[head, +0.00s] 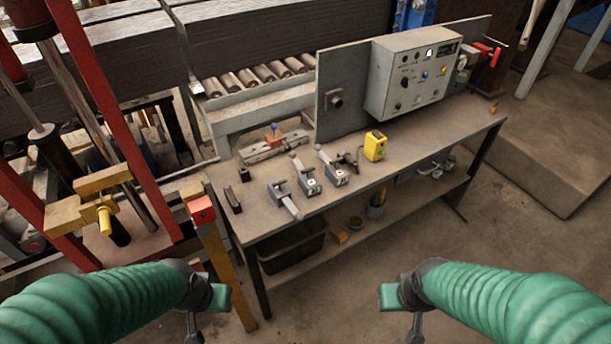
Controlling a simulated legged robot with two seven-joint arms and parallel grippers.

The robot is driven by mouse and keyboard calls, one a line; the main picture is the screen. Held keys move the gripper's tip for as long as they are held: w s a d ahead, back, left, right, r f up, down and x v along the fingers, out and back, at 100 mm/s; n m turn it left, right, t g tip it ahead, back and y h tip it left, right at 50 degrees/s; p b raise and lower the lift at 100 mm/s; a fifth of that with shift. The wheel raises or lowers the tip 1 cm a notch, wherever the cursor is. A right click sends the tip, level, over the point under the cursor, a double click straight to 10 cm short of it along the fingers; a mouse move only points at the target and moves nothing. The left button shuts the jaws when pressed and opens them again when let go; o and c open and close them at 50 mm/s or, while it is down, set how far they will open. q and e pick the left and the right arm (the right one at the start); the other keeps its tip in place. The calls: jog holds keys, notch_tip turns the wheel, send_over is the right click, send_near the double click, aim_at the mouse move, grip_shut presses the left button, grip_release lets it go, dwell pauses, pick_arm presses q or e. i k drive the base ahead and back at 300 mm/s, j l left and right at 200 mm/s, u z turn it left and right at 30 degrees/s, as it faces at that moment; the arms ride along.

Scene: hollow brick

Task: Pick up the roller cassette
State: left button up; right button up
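Several small grey metal devices with handles stand on the workbench (375,185): a left one (280,194), a middle one (306,179) and a right one (333,170). I cannot tell for sure which of them, if any, is the roller cassette. My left gripper (207,312) is at the lower left, in front of the bench and apart from it. My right gripper (402,312) is at the lower right, also apart from the bench. Neither visibly holds anything. Their finger openings are not clear from this angle.
A yellow device (375,146) and a long grey bar fixture (273,147) share the bench. A control box (412,78) stands at its back. A roller conveyor (255,76) lies behind. A red frame (115,120) and yellow post (227,265) flank the left. The bench's right part is mostly clear.

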aim_at(309, 185)
jog(key=u, duration=0.6)
jog(key=i+l+u, duration=0.65)
jog(key=l+u, duration=0.2)
jog(key=i+l, duration=0.1)
jog(key=l, duration=0.55)
jog(key=i, duration=0.05)
